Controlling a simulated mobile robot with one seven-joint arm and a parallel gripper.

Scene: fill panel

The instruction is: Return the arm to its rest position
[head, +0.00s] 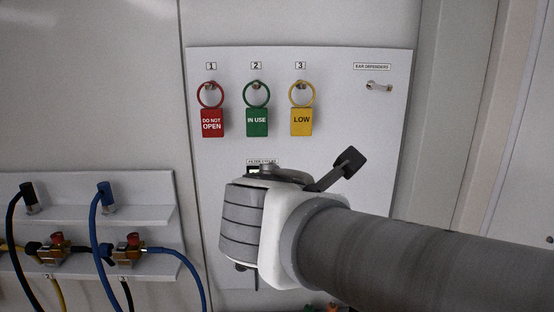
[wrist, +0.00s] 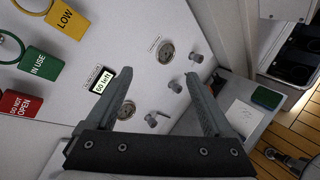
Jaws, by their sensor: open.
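My gripper (wrist: 162,80) is open and empty in the wrist view, its two dark fingers spread wide in front of the white panel (wrist: 75,85). In the head view my arm reaches in from the right and its wrist covers the lower part of the panel (head: 345,120). The fingers are hidden there.
A red tag (head: 212,122), a green tag (head: 257,123) and a yellow tag (head: 302,122) hang from hooks on the panel. An empty hook (head: 379,86) is at upper right. A small display (wrist: 101,87) reads "50 left". Hoses and valves (head: 128,250) stand at left.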

